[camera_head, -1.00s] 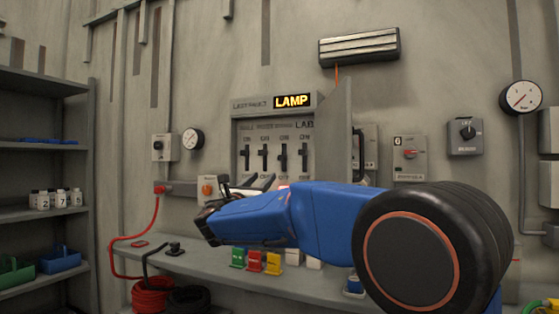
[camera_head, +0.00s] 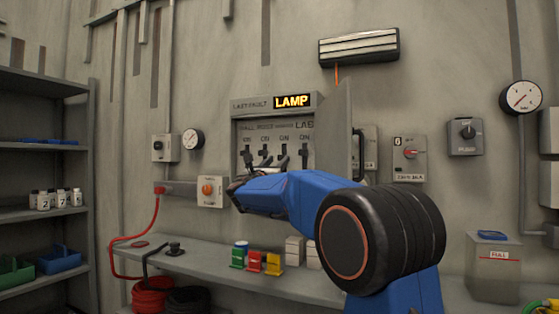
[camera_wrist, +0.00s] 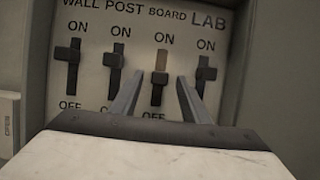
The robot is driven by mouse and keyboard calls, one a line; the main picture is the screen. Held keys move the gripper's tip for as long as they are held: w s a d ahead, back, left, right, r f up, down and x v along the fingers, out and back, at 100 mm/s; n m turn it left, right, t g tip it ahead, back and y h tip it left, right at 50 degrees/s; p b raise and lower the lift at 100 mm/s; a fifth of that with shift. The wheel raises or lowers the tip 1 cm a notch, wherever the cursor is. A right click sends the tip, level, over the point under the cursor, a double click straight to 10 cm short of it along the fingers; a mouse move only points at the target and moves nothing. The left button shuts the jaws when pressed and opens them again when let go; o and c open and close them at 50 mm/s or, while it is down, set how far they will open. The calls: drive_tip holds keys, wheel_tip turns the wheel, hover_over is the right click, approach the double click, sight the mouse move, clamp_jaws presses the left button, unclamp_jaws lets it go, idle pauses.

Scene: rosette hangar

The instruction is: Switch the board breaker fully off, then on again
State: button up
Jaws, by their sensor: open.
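The breaker panel (camera_head: 236,130) is on the wall with its door swung open to the right. In the wrist view its switches are labelled WALL, POST, BOARD and LAB, with ON above and OFF below. The board breaker (camera_wrist: 159,79) is third from left; its dark handle sits lower than its neighbours', with a paler brownish stretch above it. My gripper (camera_wrist: 160,88) is open, one finger left and one right of the board breaker's handle. I cannot tell whether they touch it. In the head view my gripper and arm hide the panel's lower part.
The wall (camera_wrist: 67,60), post (camera_wrist: 114,62) and lab (camera_wrist: 205,62) breakers stand close on both sides. The open panel door (camera_head: 343,130) is a right-hand obstacle. Below is a shelf (camera_head: 215,268) with coloured blocks. A lit sign (camera_head: 292,101) reads LAMP.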

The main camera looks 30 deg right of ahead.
drive_tip(key=shift+x, duration=1.4)
clamp_jaws()
drive_tip(key=shift+f, duration=1.25)
unclamp_jaws()
drive_tip(key=shift+s, duration=0.1)
drive_tip(key=v, duration=1.7)
drive_tip(key=shift+a+f, duration=0.15)
